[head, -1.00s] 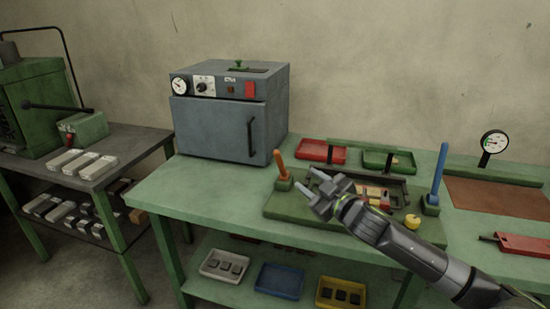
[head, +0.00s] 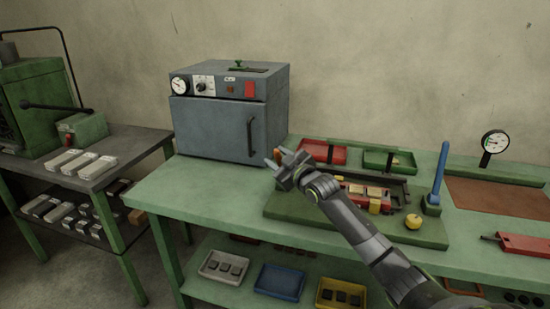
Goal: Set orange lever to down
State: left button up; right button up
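The orange lever (head: 277,155) stands at the left end of the green fixture on the workbench. Only a bit of its orange handle shows, between the fingertips of my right gripper; its base is hidden behind the gripper. My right gripper (head: 276,158) reaches in from the lower right with its fingers apart. I cannot tell whether the fingers touch the lever. My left gripper is not in view.
A blue lever (head: 440,172) stands upright at the fixture's right end, near a yellow knob (head: 413,221). A grey oven (head: 215,130) stands just behind and left of the gripper. Red (head: 318,151) and green (head: 385,160) trays lie behind the fixture. The bench's left front is clear.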

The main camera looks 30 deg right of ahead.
jog(key=shift+w, duration=0.75)
grip_shut()
